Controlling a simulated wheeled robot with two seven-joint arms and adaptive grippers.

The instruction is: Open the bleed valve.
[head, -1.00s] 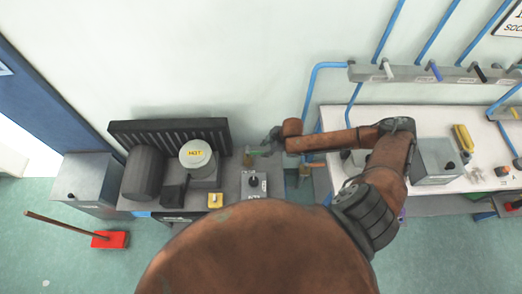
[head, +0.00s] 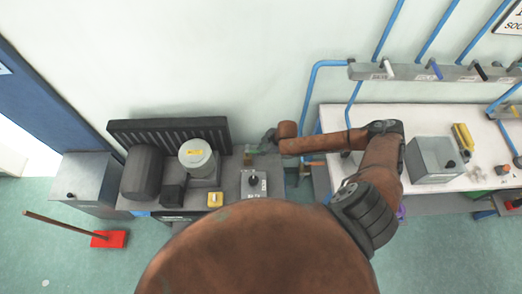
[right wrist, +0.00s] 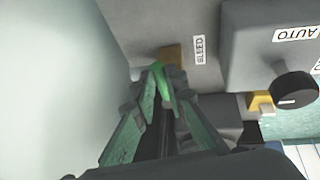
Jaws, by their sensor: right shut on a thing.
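The bleed valve (right wrist: 172,55) has a brass body and a green lever, beside a BLEED label on the grey bench top in the right wrist view. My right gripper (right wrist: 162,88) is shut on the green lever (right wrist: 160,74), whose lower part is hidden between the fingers. In the head view the right gripper (head: 266,146) reaches in from the right at the back right of the bench, next to the small brass valve body (head: 248,160). My left gripper is not in view.
A grey control box with a black knob (right wrist: 294,88) and an AUTO label stands close right of the gripper. The wall is close behind.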

